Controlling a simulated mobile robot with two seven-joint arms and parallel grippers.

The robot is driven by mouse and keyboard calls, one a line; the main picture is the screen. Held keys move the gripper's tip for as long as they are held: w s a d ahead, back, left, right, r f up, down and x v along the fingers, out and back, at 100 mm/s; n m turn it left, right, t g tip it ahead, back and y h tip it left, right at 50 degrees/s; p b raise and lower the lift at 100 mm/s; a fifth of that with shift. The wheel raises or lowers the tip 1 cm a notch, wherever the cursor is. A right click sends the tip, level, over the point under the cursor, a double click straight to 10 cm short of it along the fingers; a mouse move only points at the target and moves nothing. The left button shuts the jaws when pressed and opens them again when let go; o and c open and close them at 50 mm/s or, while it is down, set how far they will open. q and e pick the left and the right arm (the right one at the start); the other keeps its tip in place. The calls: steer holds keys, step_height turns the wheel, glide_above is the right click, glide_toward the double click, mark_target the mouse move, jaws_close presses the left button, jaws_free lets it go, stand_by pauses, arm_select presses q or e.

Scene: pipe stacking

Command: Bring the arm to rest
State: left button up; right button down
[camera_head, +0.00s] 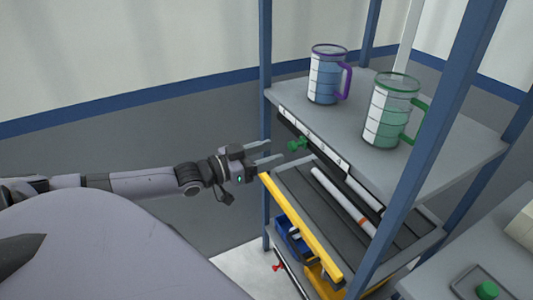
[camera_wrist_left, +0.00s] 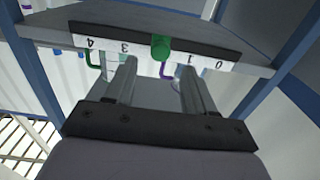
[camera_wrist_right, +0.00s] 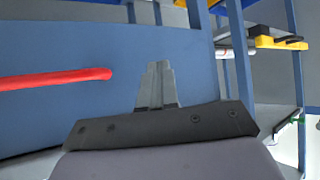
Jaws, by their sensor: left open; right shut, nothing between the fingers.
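My left gripper (camera_head: 267,156) reaches in from the left in the head view, just left of the shelf rack (camera_head: 267,120). Its two fingers are apart and empty. A green knob (camera_head: 297,144) sits at the shelf's front edge, just beyond the fingertips. In the left wrist view the green knob (camera_wrist_left: 161,46) shows between and beyond my left fingers (camera_wrist_left: 158,75), in front of a numbered strip (camera_wrist_left: 205,60). My right gripper (camera_wrist_right: 157,80) shows only in the right wrist view. Its fingers are together with nothing between them.
Blue (camera_head: 324,82) and green (camera_head: 388,112) measuring jugs stand on the upper shelf. A red rod (camera_wrist_right: 55,79) shows in the right wrist view. Open floor lies left of the rack.

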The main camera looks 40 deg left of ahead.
stand_by(0.4)
arm_select(q)
steer(key=s+d+f+n+g+y+p, duration=0.1)
steer(key=s+d+f+g+y, duration=0.3)
steer(key=s+d+f, duration=1.3)
step_height(320, 180, down, 4)
steer(key=shift+s+f+n+g+y, duration=0.15)
steer(key=shift+s+n+g+y, duration=0.25)
steer(key=shift+s+g, duration=0.75)
stand_by(1.0)
